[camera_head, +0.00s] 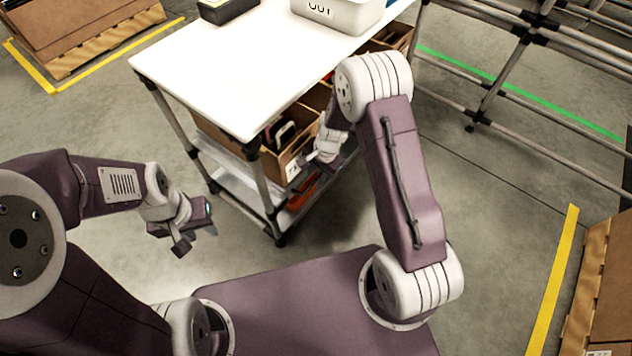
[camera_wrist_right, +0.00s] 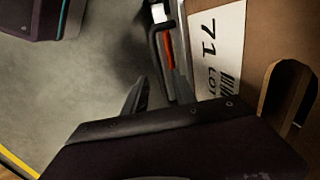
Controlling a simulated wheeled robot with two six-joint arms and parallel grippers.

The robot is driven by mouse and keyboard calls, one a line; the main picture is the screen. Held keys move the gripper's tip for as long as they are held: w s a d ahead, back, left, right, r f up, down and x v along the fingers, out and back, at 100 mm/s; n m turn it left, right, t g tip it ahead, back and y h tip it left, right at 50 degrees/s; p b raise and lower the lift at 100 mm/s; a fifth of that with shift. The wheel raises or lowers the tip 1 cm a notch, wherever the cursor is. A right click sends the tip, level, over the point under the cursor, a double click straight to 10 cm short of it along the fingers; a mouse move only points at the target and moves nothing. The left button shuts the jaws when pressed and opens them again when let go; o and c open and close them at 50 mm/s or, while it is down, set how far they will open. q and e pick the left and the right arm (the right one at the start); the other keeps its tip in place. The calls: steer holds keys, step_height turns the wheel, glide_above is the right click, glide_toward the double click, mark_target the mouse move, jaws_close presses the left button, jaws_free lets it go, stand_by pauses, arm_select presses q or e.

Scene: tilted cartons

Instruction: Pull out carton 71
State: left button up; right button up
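Carton 71 (camera_head: 293,170) is a brown open-topped carton on the cart's middle level, under the white top. Dark and light items stick up inside it. Its white label reading "71 LOT" (camera_wrist_right: 213,50) is on its front in the right wrist view, with a hand hole to the right. My right gripper (camera_head: 310,161) is close in front of the carton. Its fingers (camera_wrist_right: 160,95) look apart, left of the label and hand hole; whether they touch the carton is unclear. My left gripper (camera_head: 196,232) is open and empty, left of the cart over the floor.
The white cart top (camera_head: 235,65) overhangs the carton, with a grey bin (camera_head: 340,16) and a dark box (camera_head: 226,8) on it. A cart post (camera_head: 270,195) stands close by. A metal rack (camera_head: 490,100) is at right. Floor left of the cart is clear.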

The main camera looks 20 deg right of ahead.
steer(key=f, duration=0.1)
steer(key=f+b, duration=0.1)
steer(key=shift+w+a+f, duration=0.15)
steer(key=shift+w+f, duration=0.05)
steer(key=shift+f, duration=0.1)
jaws_close()
stand_by(1.2)
